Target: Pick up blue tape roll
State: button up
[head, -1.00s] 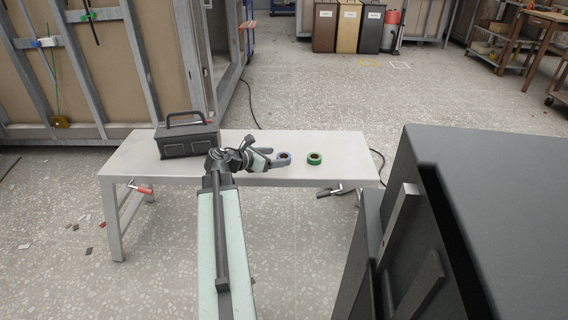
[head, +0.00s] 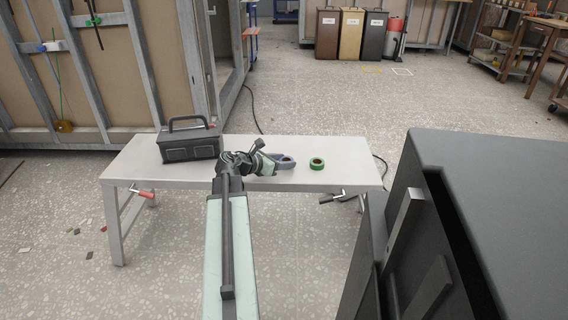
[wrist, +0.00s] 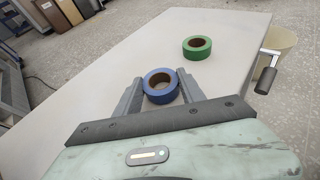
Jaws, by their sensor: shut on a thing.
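The blue tape roll (wrist: 161,86) lies between my gripper's two fingers in the wrist view, its ring facing up. My gripper (wrist: 158,92) is shut on it, with a finger on each side. In the head view my gripper (head: 285,163) is low over the bench top, and its fingers hide most of the blue roll there. Whether the roll touches the bench or is just above it, I cannot tell.
A green tape roll (head: 317,163) lies on the grey bench (head: 350,176), right of my gripper; it also shows in the wrist view (wrist: 197,47). A dark toolbox (head: 190,142) stands at the bench's left. Clamps (head: 333,197) hang at the front edge.

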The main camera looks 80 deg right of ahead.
notch_tip(320, 180, up, 4)
jog(key=p, duration=0.3)
jog(key=shift+f, duration=0.1)
jog(key=w+a, duration=0.1)
jog(key=w, duration=0.4)
jog(key=w+a, duration=0.1)
jog(key=w, duration=0.3)
jog(key=w+a+p, duration=0.1)
jog(key=w, duration=0.4)
jog(key=shift+w+a+r, duration=0.3)
jog(key=shift+a+r, duration=0.05)
jog(key=shift+w+a+r, duration=0.15)
jog(key=shift+w+a, duration=0.05)
jog(key=shift+w, duration=0.2)
